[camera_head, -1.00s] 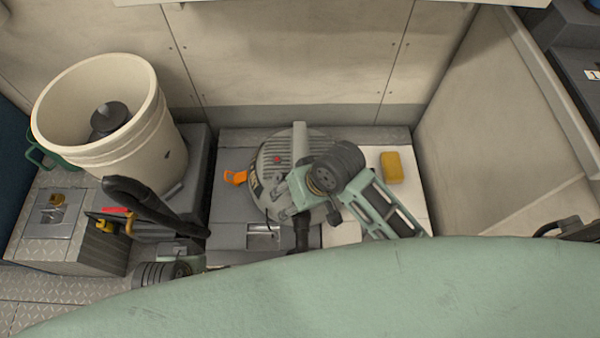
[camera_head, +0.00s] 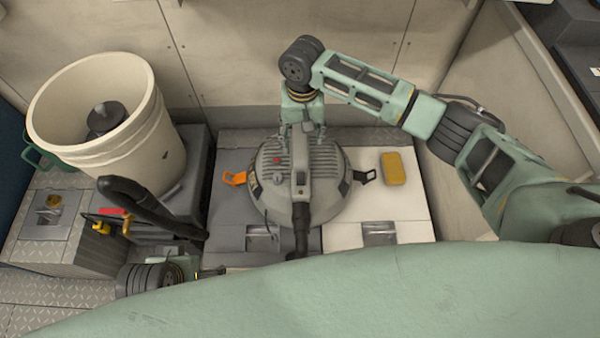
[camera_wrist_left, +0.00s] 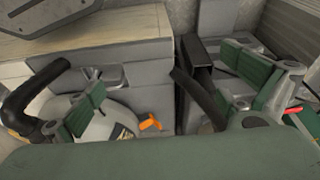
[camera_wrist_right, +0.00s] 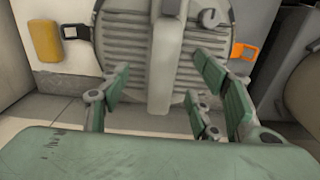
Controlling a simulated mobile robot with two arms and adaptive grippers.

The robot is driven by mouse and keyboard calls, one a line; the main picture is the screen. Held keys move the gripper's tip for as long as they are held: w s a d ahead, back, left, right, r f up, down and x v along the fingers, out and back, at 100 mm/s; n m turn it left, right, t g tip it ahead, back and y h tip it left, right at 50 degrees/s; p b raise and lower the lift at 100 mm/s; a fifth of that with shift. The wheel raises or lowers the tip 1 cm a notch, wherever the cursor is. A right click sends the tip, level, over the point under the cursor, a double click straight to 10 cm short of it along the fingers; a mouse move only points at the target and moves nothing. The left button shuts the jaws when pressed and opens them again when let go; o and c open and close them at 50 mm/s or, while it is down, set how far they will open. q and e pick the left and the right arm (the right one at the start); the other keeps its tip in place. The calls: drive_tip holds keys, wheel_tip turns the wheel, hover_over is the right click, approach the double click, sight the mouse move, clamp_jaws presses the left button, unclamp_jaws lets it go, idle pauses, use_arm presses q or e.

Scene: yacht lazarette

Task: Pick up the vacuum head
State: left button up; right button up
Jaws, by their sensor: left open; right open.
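The vacuum head (camera_head: 330,190) is a grey, ribbed dome with a raised central handle and a red button, between the two locker lids. In the right wrist view its handle (camera_wrist_right: 164,85) runs up the middle. My right gripper (camera_head: 303,132) is at the far side of the dome, pointing down. It is open, with fingers on both sides of the handle and nothing visibly held. My left gripper (camera_head: 205,272) is low at the left, partly hidden by my body. It is open and empty in the left wrist view (camera_wrist_left: 165,75), apart from the vacuum head.
An orange latch (camera_head: 235,178) and a black latch (camera_head: 365,176) stick out beside the dome. A yellow sponge (camera_head: 392,168) lies on the white lid at right. A cream bucket (camera_head: 135,145) and a black hose (camera_head: 150,207) stand left. A wall is close behind.

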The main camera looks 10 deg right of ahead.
sight(302, 148)
drive_tip(key=f, duration=0.1)
drive_tip(key=f+b, duration=0.1)
drive_tip(key=f, duration=0.1)
drive_tip(key=f+b, duration=0.1)
drive_tip(key=f, duration=0.1)
drive_tip(key=shift+s+a, duration=0.15)
drive_tip(key=shift+s, duration=0.1)
drive_tip(key=shift+f, duration=0.55)
use_arm(q)
drive_tip(key=v, duration=0.5)
drive_tip(key=shift+a+r, duration=0.1)
drive_tip(key=shift+a, duration=0.05)
use_arm(e)
clamp_jaws()
drive_tip(key=shift+w+r, duration=0.1)
drive_tip(key=shift+w, duration=0.05)
